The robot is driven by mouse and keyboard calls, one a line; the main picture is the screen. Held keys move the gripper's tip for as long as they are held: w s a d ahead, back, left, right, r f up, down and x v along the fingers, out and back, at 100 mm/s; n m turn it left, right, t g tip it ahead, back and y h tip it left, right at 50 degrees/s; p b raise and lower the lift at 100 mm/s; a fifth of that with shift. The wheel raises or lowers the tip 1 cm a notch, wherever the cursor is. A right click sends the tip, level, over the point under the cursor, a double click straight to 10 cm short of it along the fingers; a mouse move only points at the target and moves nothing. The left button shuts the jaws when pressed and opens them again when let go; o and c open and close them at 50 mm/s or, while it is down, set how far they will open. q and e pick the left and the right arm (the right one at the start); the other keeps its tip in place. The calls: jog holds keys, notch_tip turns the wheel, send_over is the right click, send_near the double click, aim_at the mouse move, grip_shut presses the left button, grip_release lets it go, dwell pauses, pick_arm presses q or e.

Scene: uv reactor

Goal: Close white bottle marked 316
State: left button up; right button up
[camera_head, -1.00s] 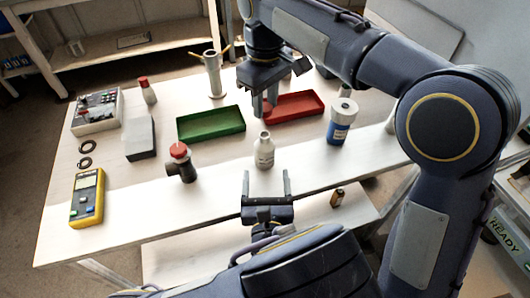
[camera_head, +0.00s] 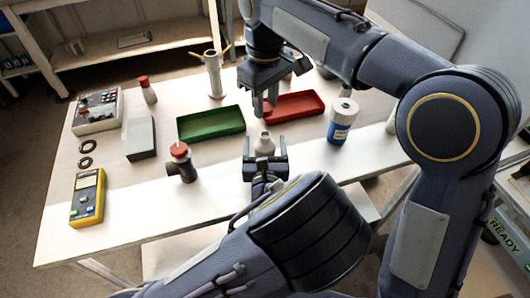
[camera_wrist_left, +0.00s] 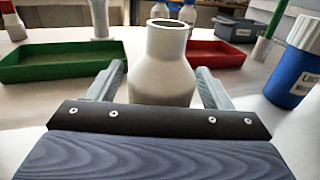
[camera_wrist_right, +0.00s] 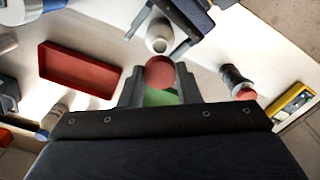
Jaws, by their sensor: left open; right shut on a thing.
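The white bottle (camera_head: 264,144) stands upright on the table with its mouth open and uncapped. It also shows in the left wrist view (camera_wrist_left: 163,72); no marking is readable from this side. My left gripper (camera_head: 265,165) is open, its fingers on either side of the bottle with visible gaps in the left wrist view. My right gripper (camera_head: 266,105) is shut on a red cap (camera_wrist_right: 160,72), held above and behind the bottle in the head view. The bottle's open mouth (camera_wrist_right: 158,45) shows just beyond the cap in the right wrist view.
A green tray (camera_head: 211,125) and a red tray (camera_head: 318,97) lie behind the bottle. A dark fitting with a red top (camera_head: 181,165) stands to the left, a blue-and-white bottle (camera_head: 340,122) to the right. A yellow meter (camera_head: 87,198) lies at far left.

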pick_arm(q)
jog(key=shift+c, duration=0.2)
jog(key=c, duration=1.4)
pick_arm(e)
send_over(265, 135)
jog(key=shift+f, duration=2.5)
jog(key=shift+f, duration=0.9)
jog(key=shift+f, duration=0.5)
